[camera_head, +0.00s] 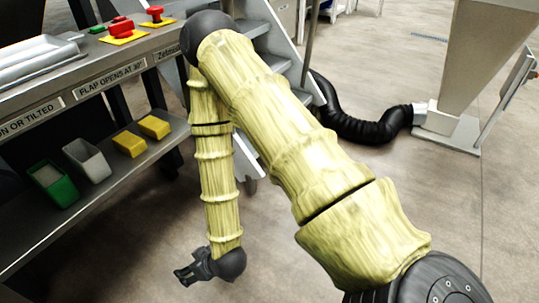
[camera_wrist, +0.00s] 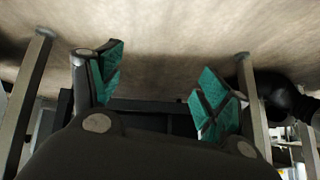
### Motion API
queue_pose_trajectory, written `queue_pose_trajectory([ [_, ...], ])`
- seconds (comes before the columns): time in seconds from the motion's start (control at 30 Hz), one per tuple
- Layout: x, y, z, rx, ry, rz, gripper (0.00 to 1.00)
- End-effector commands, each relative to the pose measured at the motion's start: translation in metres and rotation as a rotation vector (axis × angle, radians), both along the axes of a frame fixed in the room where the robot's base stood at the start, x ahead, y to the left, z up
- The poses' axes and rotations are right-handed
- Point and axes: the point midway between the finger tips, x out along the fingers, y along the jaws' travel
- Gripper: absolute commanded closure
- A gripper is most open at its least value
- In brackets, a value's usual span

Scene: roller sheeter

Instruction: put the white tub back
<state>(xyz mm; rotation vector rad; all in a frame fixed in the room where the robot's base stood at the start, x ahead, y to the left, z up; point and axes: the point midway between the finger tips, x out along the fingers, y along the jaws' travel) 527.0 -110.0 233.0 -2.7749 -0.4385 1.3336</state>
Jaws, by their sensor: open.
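The white tub (camera_head: 88,161) stands on the lower shelf of the machine at the left in the head view. It sits between a green tub and two yellow tubs, with its open top showing. My gripper (camera_head: 184,274) hangs low over the floor, right of the shelf and well apart from the tub. In the wrist view my gripper (camera_wrist: 160,88) has its green-padded fingers spread, with nothing between them. The tub is not seen in the wrist view.
The green tub (camera_head: 53,184) with pale contents and the yellow tubs (camera_head: 130,143) share the lower shelf (camera_head: 100,195). Above is a ledge with red buttons (camera_head: 122,28). Metal steps (camera_head: 283,50) stand behind my arm. A black hose (camera_head: 350,123) lies at the back. The floor in front is clear.

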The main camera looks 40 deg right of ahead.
Motion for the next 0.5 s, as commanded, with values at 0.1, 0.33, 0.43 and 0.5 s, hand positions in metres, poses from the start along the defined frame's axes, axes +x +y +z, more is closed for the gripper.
queue_pose_trajectory([
  [0.1, -0.073, -0.036, -0.050, -0.058, 0.236, -0.047, 0.23],
  [0.33, -0.184, -0.096, -0.091, -0.165, 0.570, -0.165, 0.23],
  [0.43, -0.209, -0.110, -0.095, -0.194, 0.642, -0.198, 0.23],
  [0.5, -0.218, -0.115, -0.096, -0.204, 0.668, -0.212, 0.23],
])
